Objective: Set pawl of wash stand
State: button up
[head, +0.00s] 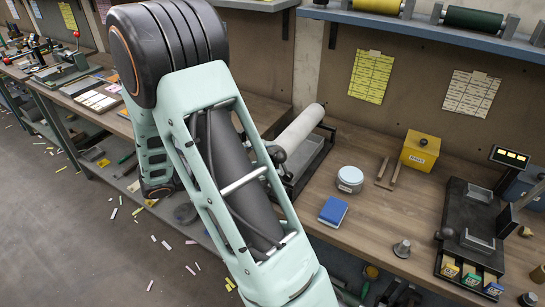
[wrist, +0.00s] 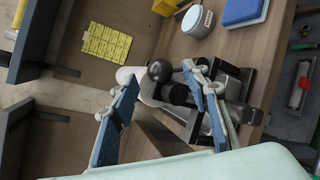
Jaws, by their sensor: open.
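The wash stand (head: 308,160) is a dark frame on the bench with a pale roll (head: 300,130) lying across it. A dark ball knob (head: 277,153) shows at its near left end, beside my arm. In the wrist view the same dark ball (wrist: 160,70) is on the stand's end, with dark round parts and the frame (wrist: 240,85) to its right. I cannot tell for sure which part is the pawl. My gripper (wrist: 161,74) is open, its blue-padded fingers on either side of the ball in the picture. Contact cannot be told. My arm hides the gripper in the head view.
A round white-lidded tin (head: 350,179), a blue block (head: 333,211), a yellow box (head: 420,151) and wooden-handled tools (head: 388,172) lie right of the stand. A shelf with rolls (head: 430,28) overhangs the back.

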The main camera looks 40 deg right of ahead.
jog(key=shift+x, duration=1)
jog(key=shift+c, duration=0.2)
grip_shut()
